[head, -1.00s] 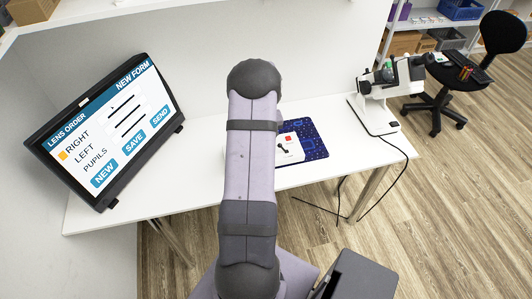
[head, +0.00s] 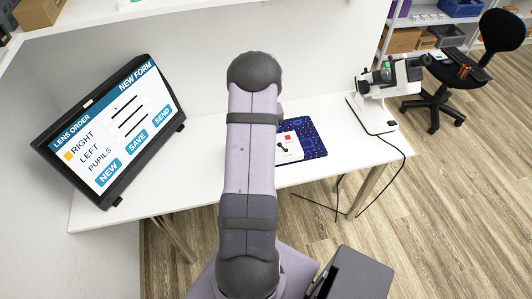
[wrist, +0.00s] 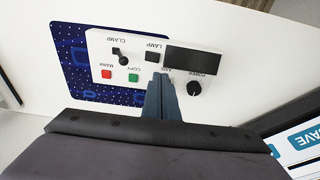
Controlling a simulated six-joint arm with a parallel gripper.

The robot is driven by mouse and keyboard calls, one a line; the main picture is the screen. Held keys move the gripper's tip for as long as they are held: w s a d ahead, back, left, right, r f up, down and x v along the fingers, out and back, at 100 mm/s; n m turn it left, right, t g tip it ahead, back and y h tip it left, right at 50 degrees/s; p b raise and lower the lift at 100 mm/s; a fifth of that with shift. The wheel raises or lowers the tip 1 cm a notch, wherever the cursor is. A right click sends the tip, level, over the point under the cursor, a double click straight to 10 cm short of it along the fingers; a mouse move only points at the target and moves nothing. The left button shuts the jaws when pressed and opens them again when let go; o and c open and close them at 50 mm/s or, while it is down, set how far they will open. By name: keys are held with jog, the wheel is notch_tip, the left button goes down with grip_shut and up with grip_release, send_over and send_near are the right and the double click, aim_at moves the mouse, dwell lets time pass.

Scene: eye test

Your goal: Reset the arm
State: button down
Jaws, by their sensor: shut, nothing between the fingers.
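My gripper (wrist: 161,76) shows in the wrist view as two blue-grey fingers pressed together and empty. Its tips appear in front of the lower edge of a white control box (wrist: 100,45), hiding part of a label there. I cannot tell whether they touch it. The box has a red button, a green button, a small black lever, a dark display and a black knob. In the head view my raised arm fills the middle and hides my gripper. Part of the control box (head: 289,150) shows to the right of the arm.
A blue patterned mat (head: 313,146) lies under the box on the white table (head: 345,145). A monitor (head: 112,130) with a lens order form stands at left. A white optical instrument (head: 377,90) with a trailing cable stands at the table's right end. A black chair (head: 500,32) is beyond.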

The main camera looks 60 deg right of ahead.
jog(key=shift+s+d+r+p, duration=0.15)
jog(key=shift+r+p, duration=0.2)
jog(key=shift+p, duration=0.4)
jog(key=shift+f, duration=0.15)
jog(key=shift+f+b, duration=2.4)
jog(key=shift+f, duration=0.85)
jog(key=shift+f+b, duration=0.4)
jog(key=shift+f, duration=0.15)
jog(key=shift+r, duration=0.15)
notch_tip(320, 180, up, 7)
jog(key=p, duration=0.4)
jog(key=shift+p, duration=0.35)
